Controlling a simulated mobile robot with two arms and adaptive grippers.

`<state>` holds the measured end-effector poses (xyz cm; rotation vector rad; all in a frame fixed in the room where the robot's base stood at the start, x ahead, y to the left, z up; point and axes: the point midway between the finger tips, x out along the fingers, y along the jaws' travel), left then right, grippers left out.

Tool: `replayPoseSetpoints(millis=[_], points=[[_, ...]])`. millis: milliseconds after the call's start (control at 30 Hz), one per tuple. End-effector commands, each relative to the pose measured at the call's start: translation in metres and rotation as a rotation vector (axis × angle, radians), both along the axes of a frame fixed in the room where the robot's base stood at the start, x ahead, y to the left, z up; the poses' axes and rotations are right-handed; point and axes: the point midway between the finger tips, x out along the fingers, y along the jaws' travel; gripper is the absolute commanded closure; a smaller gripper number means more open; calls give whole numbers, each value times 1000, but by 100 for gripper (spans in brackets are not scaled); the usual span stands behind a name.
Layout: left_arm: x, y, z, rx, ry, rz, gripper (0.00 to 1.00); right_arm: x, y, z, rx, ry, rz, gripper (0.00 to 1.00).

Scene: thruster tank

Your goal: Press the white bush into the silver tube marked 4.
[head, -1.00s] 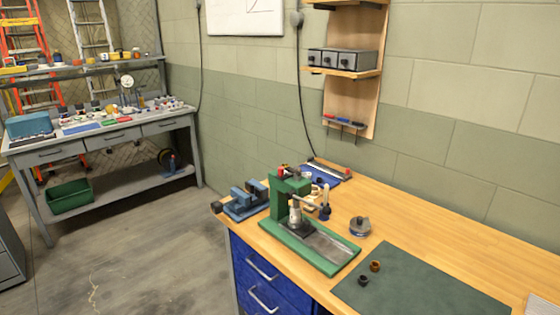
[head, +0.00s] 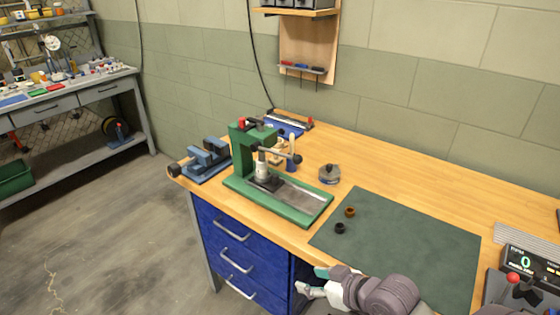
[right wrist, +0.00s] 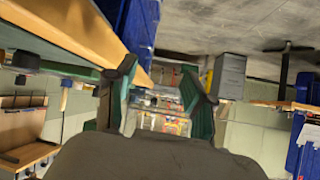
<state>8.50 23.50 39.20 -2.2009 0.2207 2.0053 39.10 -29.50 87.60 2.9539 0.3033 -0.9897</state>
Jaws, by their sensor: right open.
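A green arbor press (head: 242,150) stands on the bench. A pale silver cylinder (head: 262,172), which looks like the tube, stands upright on a dark block under its ram. Its mark is too small to read, and I cannot make out a separate white bush for sure. A brown bush (head: 350,212) and a black bush (head: 340,228) stand on the green mat (head: 420,245). My right gripper (head: 312,281) is open and empty at the bench's front edge, in front of the mat and apart from the press. Its open fingers also show in the right wrist view (right wrist: 158,85).
A blue vise (head: 207,160) is left of the press. A round grey lidded item (head: 329,174) sits right of it. A digital readout box (head: 528,262) and a red-knobbed lever (head: 513,278) are at the right. Blue drawers (head: 235,250) lie below the bench.

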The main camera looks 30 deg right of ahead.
Motion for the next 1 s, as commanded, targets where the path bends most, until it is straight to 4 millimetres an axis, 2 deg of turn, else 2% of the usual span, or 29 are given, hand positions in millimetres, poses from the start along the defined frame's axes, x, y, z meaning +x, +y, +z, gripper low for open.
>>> replayPoseSetpoints(millis=[33,200,400,500,600,767,1000], points=[[0,0,0,0,0,0,100,11,-15,12,9,-57,-10,47],[0,1,0,1,0,0,100,44,-52,70,78,-275,-39,47],[0,0,0,1,0,0,100,68,-92,148,154,-519,-75,47],[0,0,0,1,0,0,100,73,-104,172,180,-595,-89,47],[0,0,1,1,0,0,100,78,-107,181,190,-622,-94,47],[0,0,7,0,0,0,100,93,-105,184,192,-625,-97,47],[0,0,19,0,0,-1,100,136,-98,185,192,-623,-95,47]])
